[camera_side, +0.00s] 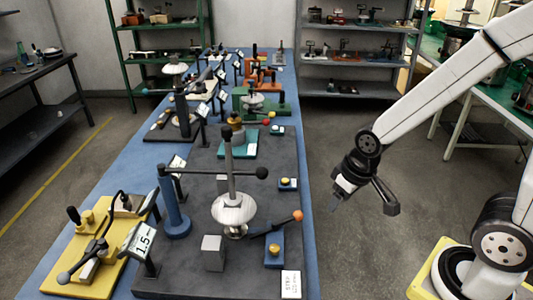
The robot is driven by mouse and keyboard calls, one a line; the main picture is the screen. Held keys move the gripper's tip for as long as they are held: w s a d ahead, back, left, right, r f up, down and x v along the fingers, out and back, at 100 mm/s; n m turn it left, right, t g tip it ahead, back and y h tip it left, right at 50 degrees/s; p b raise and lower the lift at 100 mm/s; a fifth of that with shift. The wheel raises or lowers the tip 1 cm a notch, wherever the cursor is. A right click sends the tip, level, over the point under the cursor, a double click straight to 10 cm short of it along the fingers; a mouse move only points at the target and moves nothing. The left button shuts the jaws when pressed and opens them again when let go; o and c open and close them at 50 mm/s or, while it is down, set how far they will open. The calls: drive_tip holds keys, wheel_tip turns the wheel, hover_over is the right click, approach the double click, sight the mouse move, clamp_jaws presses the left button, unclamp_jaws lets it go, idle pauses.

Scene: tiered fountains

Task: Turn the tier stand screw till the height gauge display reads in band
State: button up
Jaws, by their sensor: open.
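A tier stand (232,209) with a pale round dish stands on a dark grey base plate. A grey upright post rises above the dish, and a dark cross bar with a black ball (262,173) at its right end passes by it. I cannot tell which part is the screw. A tilted white display (144,238), apparently reading 1.5, stands at the plate's left edge; I cannot tell whether it is the height gauge's. My gripper (366,196) is open and empty, in the air right of the plate, clear of the stand.
A blue column (175,215), a grey block (213,252) and an orange-knobbed lever (297,215) surround the dish. A yellow fixture (90,262) is at left. More fixtures fill the blue table (95,190) behind. The floor right of the table is open.

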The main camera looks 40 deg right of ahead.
idle(0.3)
drive_tip(key=shift+o, duration=0.9)
drive_tip(key=n+g, duration=0.3)
drive_tip(key=n, duration=0.9)
hover_over(275, 247)
wheel_tip(275, 247, down, 8)
drive_tip(key=shift+f, duration=0.25)
drive_tip(key=shift+f, duration=0.1)
drive_tip(key=shift+f, duration=3.8)
